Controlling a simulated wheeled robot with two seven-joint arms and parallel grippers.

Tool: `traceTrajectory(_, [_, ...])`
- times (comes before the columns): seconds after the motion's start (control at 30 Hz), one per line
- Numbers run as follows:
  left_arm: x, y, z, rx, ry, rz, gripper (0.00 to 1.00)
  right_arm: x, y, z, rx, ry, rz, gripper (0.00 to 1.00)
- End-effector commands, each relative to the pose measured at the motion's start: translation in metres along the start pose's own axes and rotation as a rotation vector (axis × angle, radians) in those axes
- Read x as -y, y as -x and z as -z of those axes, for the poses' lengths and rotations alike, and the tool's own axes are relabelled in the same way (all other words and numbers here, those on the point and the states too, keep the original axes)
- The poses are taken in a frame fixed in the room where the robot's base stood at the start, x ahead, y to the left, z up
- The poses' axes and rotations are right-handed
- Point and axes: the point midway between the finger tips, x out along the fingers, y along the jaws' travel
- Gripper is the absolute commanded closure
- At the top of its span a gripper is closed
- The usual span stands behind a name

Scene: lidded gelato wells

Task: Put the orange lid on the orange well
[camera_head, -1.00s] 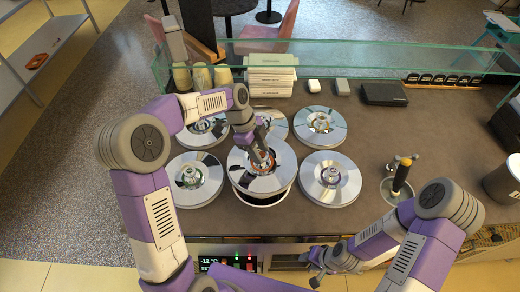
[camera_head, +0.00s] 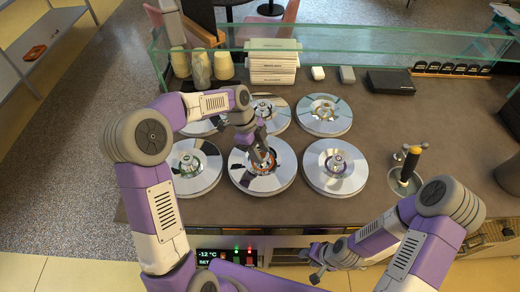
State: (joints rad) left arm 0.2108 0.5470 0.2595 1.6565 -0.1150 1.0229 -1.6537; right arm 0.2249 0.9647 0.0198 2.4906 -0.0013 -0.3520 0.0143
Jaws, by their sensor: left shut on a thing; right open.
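The orange lid (camera_head: 276,182) is a shiny round metal disc with an orange ring around its knob. It lies at the front middle of the counter, over the well there, and looks level. The well's opening is hidden under it. My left gripper (camera_head: 263,158) reaches down from above and is shut on the knob of the orange lid. My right gripper (camera_head: 318,270) is open and empty, low in front of the counter, away from the lids.
Shiny lids surround it: front left (camera_head: 194,180), front right (camera_head: 335,180), back right (camera_head: 323,127), back middle (camera_head: 270,113). A scoop holder (camera_head: 406,180) stands right. Cups (camera_head: 201,67), boxes (camera_head: 272,62) and a glass guard (camera_head: 370,55) line the back.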

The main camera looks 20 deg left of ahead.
Motion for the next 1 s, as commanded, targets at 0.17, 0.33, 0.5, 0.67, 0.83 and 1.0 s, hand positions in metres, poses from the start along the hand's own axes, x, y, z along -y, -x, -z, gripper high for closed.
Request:
traceTrajectory(0.17, [0.0,0.001,0.001,-0.001,0.0,0.001,1.0,0.0,0.001,0.0,0.0,0.0,0.0,0.53])
traceTrajectory(0.33, [0.0,0.0,0.0,-0.001,0.0,0.001,1.0,0.0,0.0,0.0,0.0,0.0,0.0,0.53])
traceTrajectory(0.5, [0.0,-0.002,-0.001,-0.001,0.0,0.001,1.0,-0.001,-0.002,0.0,0.0,0.0,0.0,0.53])
traceTrajectory(0.67, [0.0,-0.004,-0.002,-0.001,0.0,0.001,1.0,-0.001,-0.004,0.0,0.0,0.0,0.0,0.53])
traceTrajectory(0.83, [0.0,-0.007,-0.003,-0.001,0.0,0.001,1.0,-0.002,-0.005,0.0,0.0,0.0,0.0,0.53])
traceTrajectory(1.0, [0.0,-0.009,-0.004,-0.001,0.0,0.001,1.0,-0.003,-0.007,0.0,0.0,0.0,0.0,0.53])
